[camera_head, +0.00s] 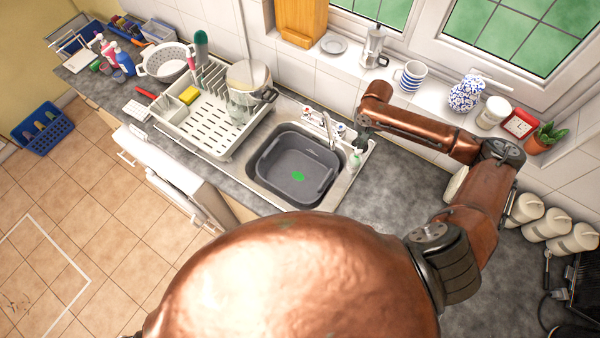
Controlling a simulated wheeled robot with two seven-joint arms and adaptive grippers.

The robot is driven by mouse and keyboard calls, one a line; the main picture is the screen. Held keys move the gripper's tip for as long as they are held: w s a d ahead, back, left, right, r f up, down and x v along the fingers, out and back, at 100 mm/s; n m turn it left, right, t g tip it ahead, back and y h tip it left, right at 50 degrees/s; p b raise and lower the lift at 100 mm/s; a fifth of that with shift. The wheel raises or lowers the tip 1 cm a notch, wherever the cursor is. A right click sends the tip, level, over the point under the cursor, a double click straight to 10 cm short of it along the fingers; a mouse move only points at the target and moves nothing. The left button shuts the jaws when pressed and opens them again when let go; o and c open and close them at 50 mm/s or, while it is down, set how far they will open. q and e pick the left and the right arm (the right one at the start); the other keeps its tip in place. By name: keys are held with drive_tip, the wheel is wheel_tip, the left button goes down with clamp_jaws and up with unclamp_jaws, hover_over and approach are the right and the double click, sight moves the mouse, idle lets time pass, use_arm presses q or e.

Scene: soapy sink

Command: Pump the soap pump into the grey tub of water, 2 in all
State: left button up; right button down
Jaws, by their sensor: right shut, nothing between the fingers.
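The grey tub (268,158) sits in the steel sink. A bright green patch shows on its floor. The soap pump (354,160), a small pale green bottle, stands upright at the sink's right back corner. My right gripper (362,136) points down just above the pump, shut and empty. I cannot tell whether its tips touch the pump head. My left gripper is out of view.
A tap (328,128) stands behind the tub. A dish rack (205,130) with a glass jug (243,100) is left of the sink. Jars and mugs line the windowsill.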

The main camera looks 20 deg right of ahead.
drive_tip(key=shift+r, duration=0.1)
drive_tip(key=shift+r, duration=2.95)
drive_tip(key=shift+s+f, duration=0.1)
